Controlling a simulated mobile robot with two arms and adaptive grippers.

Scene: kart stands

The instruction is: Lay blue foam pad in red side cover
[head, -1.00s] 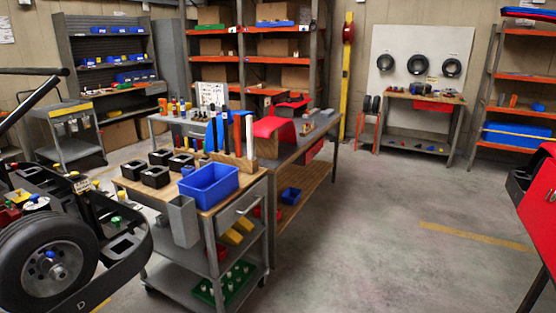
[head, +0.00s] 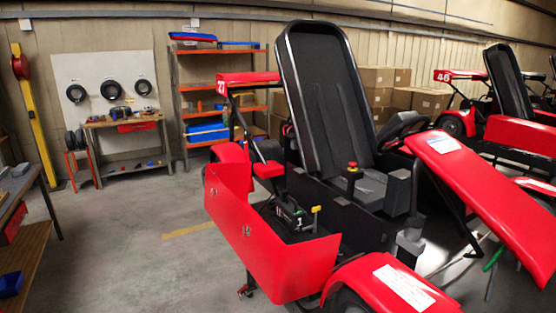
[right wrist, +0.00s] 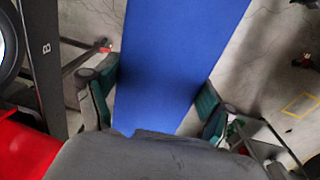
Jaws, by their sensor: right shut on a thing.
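The blue foam pad (right wrist: 170,65) is a long flat blue strip in the right wrist view, running from the top edge down to the dark gripper body. My right gripper (right wrist: 160,95) is shut on it, with one green-padded finger on each side. The red side cover (head: 265,245) is in the head view, on the near left side of the kart. It is a tall red panel with open space behind it, where some black parts and a yellow piece show. Its inner floor is mostly hidden. Neither gripper shows in the head view.
The kart has a tall black seat (head: 325,100) and a red front fairing (head: 480,195). A red-and-orange shelf (head: 200,115) and a tyre bench (head: 125,125) stand behind. Grey floor (head: 130,240) is clear left of the kart. A wooden bench (head: 25,240) edges in at far left.

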